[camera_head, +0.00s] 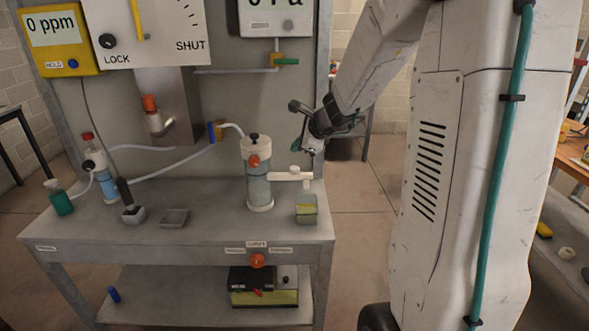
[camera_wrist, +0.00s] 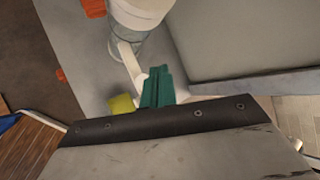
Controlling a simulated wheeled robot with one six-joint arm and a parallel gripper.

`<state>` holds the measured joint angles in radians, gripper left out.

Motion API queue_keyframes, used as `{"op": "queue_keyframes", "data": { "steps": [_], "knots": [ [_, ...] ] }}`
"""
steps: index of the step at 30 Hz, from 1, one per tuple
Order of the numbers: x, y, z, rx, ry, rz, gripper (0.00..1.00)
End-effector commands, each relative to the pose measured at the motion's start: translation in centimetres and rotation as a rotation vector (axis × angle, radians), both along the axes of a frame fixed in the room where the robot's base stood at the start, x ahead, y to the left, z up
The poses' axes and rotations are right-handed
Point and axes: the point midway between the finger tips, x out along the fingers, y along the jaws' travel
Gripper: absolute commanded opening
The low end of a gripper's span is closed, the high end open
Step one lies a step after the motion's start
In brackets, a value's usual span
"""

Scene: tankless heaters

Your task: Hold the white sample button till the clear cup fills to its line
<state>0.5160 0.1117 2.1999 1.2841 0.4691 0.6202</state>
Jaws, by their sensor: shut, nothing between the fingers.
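A clear cylinder (camera_head: 257,188) with white ends, holding pale blue liquid, stands on the grey bench. A white side arm (camera_head: 290,177) juts right from it, with a small white button-like knob (camera_head: 295,169) on top. Below its end sits a yellow-green cup-like block (camera_head: 306,209); I cannot tell whether this is the clear cup or its fill level. My gripper (camera_head: 307,150) is shut and empty, just above and right of the knob. In the wrist view its teal fingers (camera_wrist: 158,87) are together beside the white arm (camera_wrist: 131,66), hiding part of it; contact cannot be told.
An orange knob (camera_head: 253,161) is on the cylinder. A back panel (camera_head: 230,110) rises behind. The bench's right edge is close to the block.

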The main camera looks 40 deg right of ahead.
Motion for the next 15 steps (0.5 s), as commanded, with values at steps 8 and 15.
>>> {"op": "queue_keyframes", "data": {
  "steps": [8,15],
  "knots": [
    [0.0,0.0,-3.1,0.002,0.002,0.0,0.0],
    [0.0,0.0,-3.9,-0.001,0.001,0.0,0.0]
  ]
}}
